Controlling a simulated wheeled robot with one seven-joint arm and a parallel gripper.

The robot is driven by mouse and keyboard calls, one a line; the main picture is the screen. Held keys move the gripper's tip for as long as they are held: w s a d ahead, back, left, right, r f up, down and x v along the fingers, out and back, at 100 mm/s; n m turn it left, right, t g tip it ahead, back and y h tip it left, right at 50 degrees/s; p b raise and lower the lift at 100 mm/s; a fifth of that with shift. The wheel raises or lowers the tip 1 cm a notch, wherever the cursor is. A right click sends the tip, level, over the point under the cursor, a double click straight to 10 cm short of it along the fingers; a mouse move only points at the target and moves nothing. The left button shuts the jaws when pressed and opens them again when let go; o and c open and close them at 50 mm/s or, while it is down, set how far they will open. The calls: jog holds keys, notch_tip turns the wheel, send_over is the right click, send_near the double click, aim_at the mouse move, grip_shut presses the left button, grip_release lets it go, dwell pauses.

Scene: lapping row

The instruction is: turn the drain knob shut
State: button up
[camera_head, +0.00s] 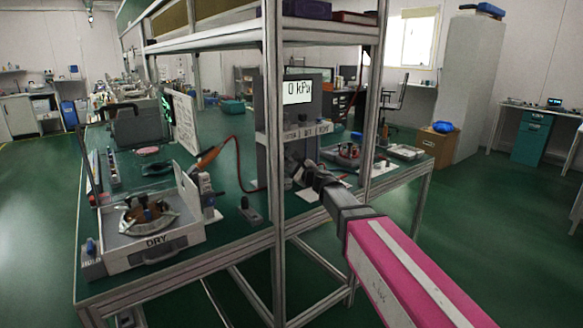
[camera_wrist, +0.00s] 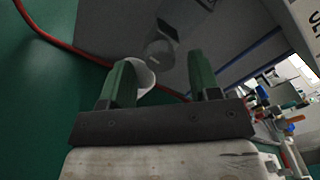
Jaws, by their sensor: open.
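The grey gauge unit (camera_head: 303,100) stands on the green bench, its screen reading 0 kPa, with a row of small labels below that are too small to read surely. My gripper (camera_head: 303,172) is in front of its lower part and hides any knob there. In the wrist view my gripper (camera_wrist: 160,75) is open, its two green fingers apart. A grey round knob (camera_wrist: 160,52) shows ahead between the fingertips on the dark panel. A white round piece (camera_wrist: 146,78) is partly hidden by the left finger. I cannot tell which is the drain knob, nor how it is turned.
A red hose (camera_head: 239,165) runs from an orange-handled tool (camera_head: 208,157) to the unit; it crosses the wrist view too. A box marked DRY (camera_head: 165,247) stands at left. A shelf post (camera_head: 273,120) rises close left of my gripper. A round plate fixture (camera_head: 343,154) lies behind.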

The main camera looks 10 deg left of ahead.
jog(key=shift+x, duration=0.8)
jog(key=c, duration=0.9)
jog(key=shift+c, duration=0.2)
